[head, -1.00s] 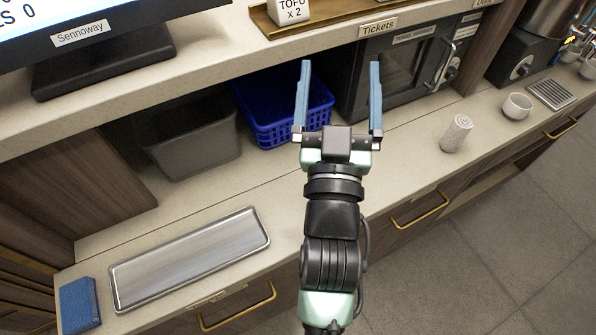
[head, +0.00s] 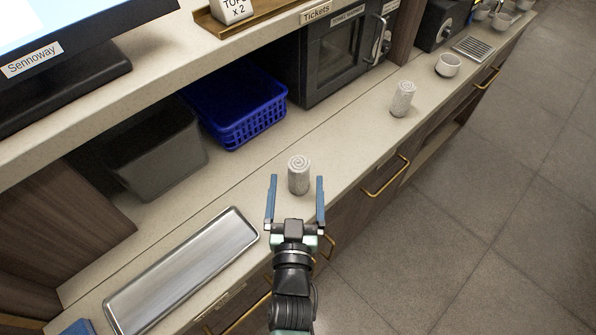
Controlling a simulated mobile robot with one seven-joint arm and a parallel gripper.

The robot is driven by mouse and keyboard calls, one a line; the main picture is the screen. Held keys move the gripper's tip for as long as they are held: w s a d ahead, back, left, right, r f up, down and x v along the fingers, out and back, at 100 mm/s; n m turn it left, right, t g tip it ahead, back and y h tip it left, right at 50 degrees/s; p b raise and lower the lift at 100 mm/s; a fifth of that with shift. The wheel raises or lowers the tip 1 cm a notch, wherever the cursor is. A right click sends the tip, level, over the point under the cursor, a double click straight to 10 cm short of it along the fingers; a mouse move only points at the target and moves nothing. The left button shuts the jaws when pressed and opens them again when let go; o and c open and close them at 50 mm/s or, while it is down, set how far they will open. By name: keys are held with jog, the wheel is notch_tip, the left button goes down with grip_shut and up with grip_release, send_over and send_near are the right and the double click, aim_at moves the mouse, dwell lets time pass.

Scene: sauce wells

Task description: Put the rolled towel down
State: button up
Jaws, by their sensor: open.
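A rolled towel (head: 298,175), white-grey with a spiral top, stands upright on the counter, between the metal tray and the second roll. My gripper (head: 296,198) is open, its two blue fingers apart. The fingers lie to the near side of the towel, one left and one right of its lower part in the picture. I cannot tell whether either finger touches it. A second rolled towel (head: 402,99) stands upright farther right on the counter, in front of the towel warmer.
A metal tray (head: 235,216) lies left of my gripper. A blue basket (head: 250,122) and a grey bin (head: 160,165) stand under the shelf. The towel warmer (head: 318,73) is at the back, a white cup (head: 448,65) farther right. Counter between the two rolls is clear.

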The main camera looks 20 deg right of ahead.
aim_at(300, 170)
jog(key=shift+d+r+p+x, duration=0.15)
jog(key=shift+p+x, duration=0.2)
jog(key=shift+x, duration=0.65)
jog(key=shift+d+r+p+x, duration=0.1)
jog(key=shift+r+p+x, duration=0.2)
jog(key=shift+x, duration=0.7)
jog(key=shift+w+d+f, duration=0.2)
jog(key=shift+w+d, duration=0.05)
jog(key=shift+w, duration=0.55)
grip_shut()
